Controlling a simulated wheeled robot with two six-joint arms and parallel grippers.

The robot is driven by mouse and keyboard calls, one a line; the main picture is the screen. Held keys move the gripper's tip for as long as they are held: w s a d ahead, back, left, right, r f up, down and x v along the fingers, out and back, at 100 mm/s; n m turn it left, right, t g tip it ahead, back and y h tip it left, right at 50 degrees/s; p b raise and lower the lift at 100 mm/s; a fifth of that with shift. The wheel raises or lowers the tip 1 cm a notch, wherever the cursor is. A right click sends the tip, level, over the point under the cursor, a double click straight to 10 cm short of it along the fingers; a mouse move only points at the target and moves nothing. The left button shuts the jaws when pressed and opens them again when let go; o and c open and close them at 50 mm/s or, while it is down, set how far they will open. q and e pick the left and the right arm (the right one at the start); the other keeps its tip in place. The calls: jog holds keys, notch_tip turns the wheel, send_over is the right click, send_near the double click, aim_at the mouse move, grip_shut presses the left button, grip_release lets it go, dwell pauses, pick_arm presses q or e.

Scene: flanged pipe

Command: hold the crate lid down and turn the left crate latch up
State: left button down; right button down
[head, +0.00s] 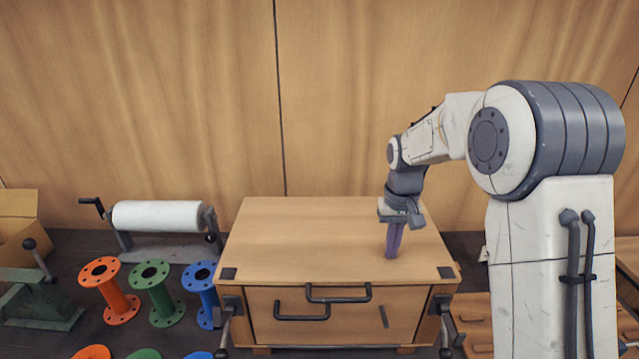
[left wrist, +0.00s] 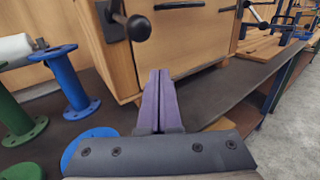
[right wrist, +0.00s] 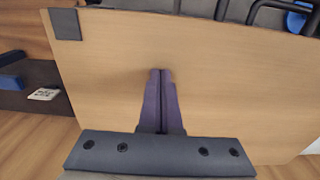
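The wooden crate (head: 262,330) stands on the bench with its lid (head: 300,225) lying flat on top. The left crate latch (head: 226,312) is on the front left corner; in the left wrist view its dark knob (left wrist: 138,28) sticks out toward the camera. My left gripper (left wrist: 159,75) is shut and empty, in front of the crate's lower part and below the knob, apart from it. It is outside the head view. My right gripper (head: 391,256) is shut and empty, pointing down at the lid's right part; its fingertips (right wrist: 160,72) seem to touch the lid, though contact is not certain.
Orange (head: 110,290), green (head: 155,294) and blue (head: 204,291) flanged pipes stand left of the crate. A white roll (head: 157,215) is behind them. The right latch (head: 444,318) is on the crate's front right corner. Two dark handles (head: 338,296) are at the front.

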notch_tip(320, 180, up, 6)
jog(key=p, duration=0.5)
jog(key=shift+r+p, duration=0.2)
jog(key=shift+p, duration=0.1)
jog(key=shift+r+p, duration=0.75)
jog(key=shift+r, duration=0.1)
jog(key=shift+r, duration=0.1)
